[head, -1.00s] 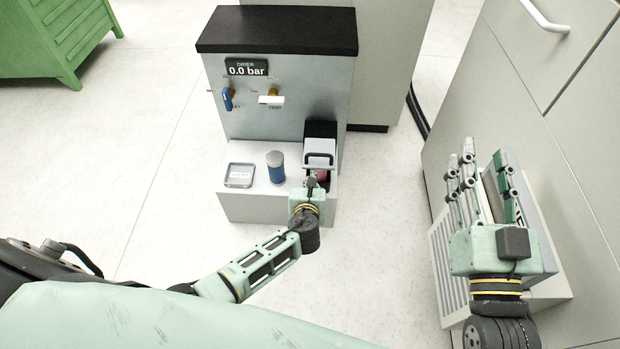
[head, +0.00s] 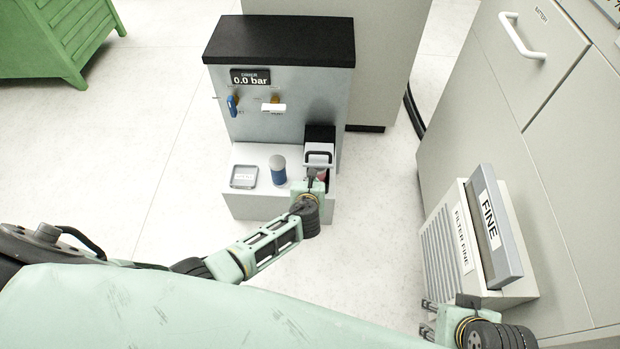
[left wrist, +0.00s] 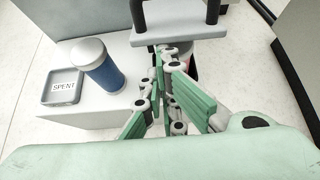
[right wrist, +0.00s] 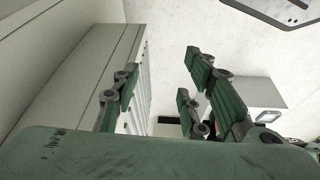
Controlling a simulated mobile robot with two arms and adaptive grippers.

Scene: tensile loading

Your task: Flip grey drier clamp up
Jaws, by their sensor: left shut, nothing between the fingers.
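The grey drier clamp (head: 319,155), a plate with a dark bar handle, sits at the right of the drier's front ledge. It also shows at the top of the left wrist view (left wrist: 180,30). My left gripper (head: 311,176) is just in front of and below the clamp. In the left wrist view its fingers (left wrist: 163,78) are together with nothing between them, close under the plate's near edge; contact cannot be told. A reddish part below the clamp is mostly hidden. My right gripper (head: 428,317) is low at the right, its fingers apart and empty in the right wrist view (right wrist: 158,95).
The drier (head: 290,95) reads 0.0 bar and has blue and white valve handles. A SPENT tray (head: 243,177) and a blue canister (head: 279,172) stand left of the clamp. A FILTER FINE box (head: 437,255) with a FINE panel (head: 490,228) stands at right.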

